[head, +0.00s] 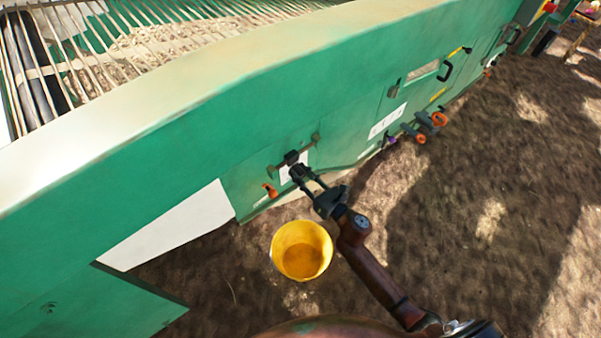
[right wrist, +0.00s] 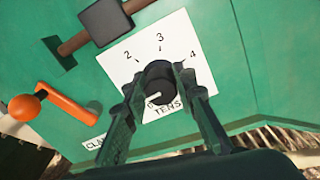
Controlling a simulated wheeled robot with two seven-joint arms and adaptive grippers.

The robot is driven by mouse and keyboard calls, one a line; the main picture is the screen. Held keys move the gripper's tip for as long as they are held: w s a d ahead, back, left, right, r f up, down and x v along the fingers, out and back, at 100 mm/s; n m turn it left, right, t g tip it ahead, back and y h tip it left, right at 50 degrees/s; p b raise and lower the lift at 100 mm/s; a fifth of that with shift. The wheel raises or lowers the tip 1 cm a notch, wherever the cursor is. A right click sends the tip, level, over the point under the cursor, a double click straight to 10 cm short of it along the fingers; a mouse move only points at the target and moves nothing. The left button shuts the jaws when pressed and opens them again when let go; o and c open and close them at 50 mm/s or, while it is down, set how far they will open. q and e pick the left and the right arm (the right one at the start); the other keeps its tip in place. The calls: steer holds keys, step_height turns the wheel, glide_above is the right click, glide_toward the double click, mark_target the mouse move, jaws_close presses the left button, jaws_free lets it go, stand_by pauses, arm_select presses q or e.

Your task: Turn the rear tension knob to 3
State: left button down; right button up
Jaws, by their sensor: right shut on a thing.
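The tension knob (right wrist: 159,82) is black and round, on a white dial plate (right wrist: 118,62) with 2, 3 and 4 visible and a partly covered word beginning "TENS". A white mark on the knob's lower edge points down, away from the 3. My right gripper (right wrist: 161,76) is shut on the knob, one finger on each side. The fingers hide the lower part of the dial. In the head view my right gripper (head: 299,172) reaches the green machine's side panel (head: 350,105), and the knob is hidden behind it. My left gripper is not in view.
An orange-handled crank (right wrist: 65,103) sits left of the dial, and a dark block on a rod (right wrist: 104,21) is above it. A yellow bucket (head: 301,250) stands on the soil below my right gripper. More orange handles (head: 431,120) stick out farther along the machine.

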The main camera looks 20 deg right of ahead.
steer(key=m+p, duration=0.2)
steer(key=m, duration=0.3)
steer(key=shift+r+m, duration=0.1)
steer(key=shift+m, duration=0.2)
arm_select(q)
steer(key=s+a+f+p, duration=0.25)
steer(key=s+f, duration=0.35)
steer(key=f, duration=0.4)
arm_select(e)
steer(key=m, duration=0.4)
steer(key=shift+m, duration=0.3)
steer(key=m+p, duration=0.2)
steer(key=m, duration=0.3)
steer(key=shift+p, duration=0.35)
steer(key=m+p, duration=0.3)
steer(key=m, duration=0.3)
steer(key=shift+f, duration=0.2)
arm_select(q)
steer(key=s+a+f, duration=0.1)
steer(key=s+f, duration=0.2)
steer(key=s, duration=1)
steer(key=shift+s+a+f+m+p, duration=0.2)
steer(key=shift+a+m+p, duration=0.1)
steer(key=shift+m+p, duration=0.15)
arm_select(e)
steer(key=shift+f+m, duration=0.1)
steer(key=shift+m, duration=1.2)
steer(key=shift+f, duration=0.1)
steer(key=o, duration=1.2)
steer(key=shift+c, duration=0.2)
